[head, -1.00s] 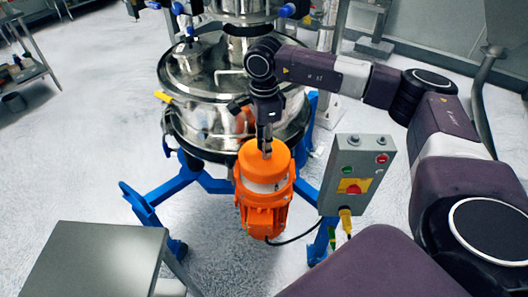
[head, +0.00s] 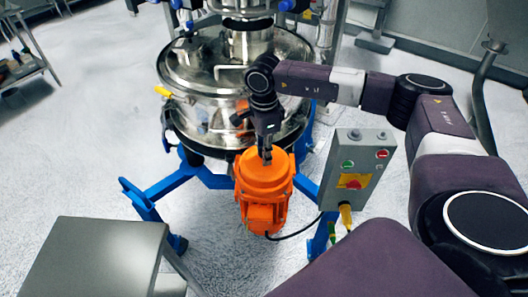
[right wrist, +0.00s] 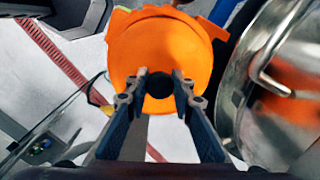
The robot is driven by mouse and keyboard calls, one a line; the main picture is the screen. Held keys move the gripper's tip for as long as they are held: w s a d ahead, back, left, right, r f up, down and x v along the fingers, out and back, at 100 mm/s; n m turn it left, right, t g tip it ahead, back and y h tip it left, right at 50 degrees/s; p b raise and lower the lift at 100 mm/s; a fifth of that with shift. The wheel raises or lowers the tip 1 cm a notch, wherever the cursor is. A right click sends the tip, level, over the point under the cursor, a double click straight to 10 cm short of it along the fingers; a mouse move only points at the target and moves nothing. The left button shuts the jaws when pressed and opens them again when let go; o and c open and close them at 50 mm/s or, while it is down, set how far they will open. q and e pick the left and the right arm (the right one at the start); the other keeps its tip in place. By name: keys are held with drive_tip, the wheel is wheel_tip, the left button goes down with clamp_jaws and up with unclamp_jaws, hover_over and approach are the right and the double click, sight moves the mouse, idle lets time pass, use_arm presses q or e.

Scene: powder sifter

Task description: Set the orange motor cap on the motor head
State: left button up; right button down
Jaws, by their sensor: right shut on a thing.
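The orange motor cap (head: 258,178) sits level on top of the orange motor (head: 266,214), with no gap showing between them in the head view. My right gripper (head: 265,156) comes down from above at the cap's top. In the right wrist view, the cap (right wrist: 160,45) fills the upper middle and the fingers of my right gripper (right wrist: 159,78) are on either side of a dark round knob at its centre. The gripper is shut on the cap. The motor head is hidden under the cap. My left gripper is not in view.
A steel sifter (head: 200,95) on a blue frame (head: 150,200) stands just behind the motor. A grey control box (head: 355,165) with buttons is to the motor's right. A grey table (head: 95,262) is at the front left. Open floor lies to the left.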

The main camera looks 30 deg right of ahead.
drive_tip(key=c, duration=1.7)
unclamp_jaws()
drive_tip(key=shift+o, duration=0.2)
drive_tip(key=shift+r+p, duration=0.45)
drive_tip(key=shift+r, duration=0.05)
drive_tip(key=shift+r+p, duration=0.4)
drive_tip(key=shift+r, duration=0.05)
drive_tip(key=shift+w+r+b, duration=0.1)
drive_tip(key=shift+r+b, duration=0.5)
drive_tip(key=shift+b, duration=0.25)
wheel_tip(320, 180, up, 10)
drive_tip(key=b, duration=0.2)
drive_tip(key=shift+r+b, duration=0.15)
drive_tip(key=shift+b, duration=0.25)
